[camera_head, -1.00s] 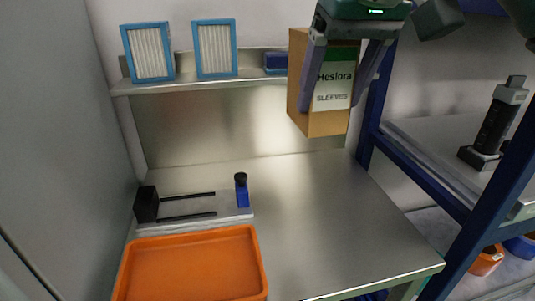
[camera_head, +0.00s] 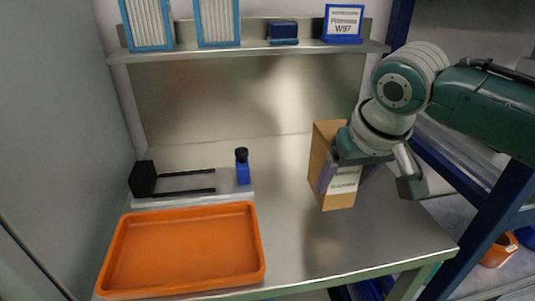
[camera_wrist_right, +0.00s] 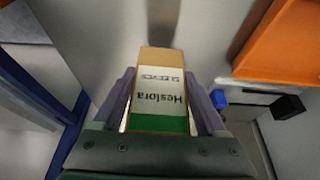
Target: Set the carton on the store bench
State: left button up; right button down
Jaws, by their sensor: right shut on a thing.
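The carton (camera_head: 321,160) is a tan box with a white label reading "Heslora" and a green band. In the head view it is upright over the right half of the steel bench (camera_head: 285,250). I cannot tell whether its lower end touches the bench top. My right gripper (camera_head: 346,182) is shut on the carton, one finger on each side, and partly hides its label. In the right wrist view the carton (camera_wrist_right: 160,88) sits between both fingers. My left gripper is not in view.
An orange tray (camera_head: 185,285) fills the bench's front left. Behind it stands a fixture with black rods (camera_head: 186,192) and a blue bottle-like part (camera_head: 242,168). A shelf (camera_head: 250,54) above holds filters and a sign (camera_head: 343,20). A blue rack post (camera_head: 480,245) is at right.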

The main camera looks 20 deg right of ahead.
aim_at(341, 198)
jog(key=shift+f+b, duration=0.4)
jog(key=shift+f, duration=1.65)
jog(key=shift+f, duration=0.1)
jog(key=shift+f, duration=0.15)
grip_release()
